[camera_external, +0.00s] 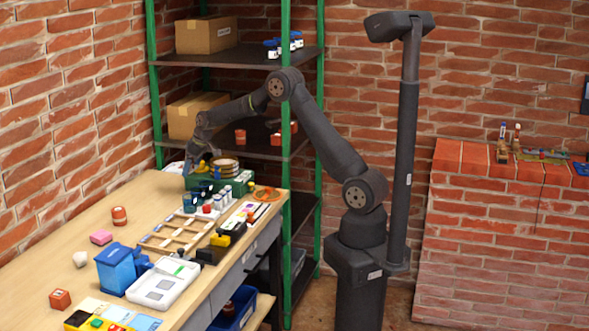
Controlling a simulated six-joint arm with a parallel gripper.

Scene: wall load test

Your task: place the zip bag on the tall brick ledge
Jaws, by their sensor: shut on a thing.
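The tall brick ledge (462,156) stands at the right, with a flat red tiled top. My gripper (190,171) is far to its left, low over the back end of the wooden table, beside a green box (208,183) with a coil on it. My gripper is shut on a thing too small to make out. A pale patch (174,168) shows just left of my gripper; I cannot tell whether it is the zip bag. I see the zip bag clearly nowhere else.
Several small things, including a green mat (541,156), lie on the ledge's back part; its front left top is clear. A green-posted shelf (285,150) stands behind my arm. The table (40,262) holds bottles, a wooden frame (178,232) and a blue bin (117,268).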

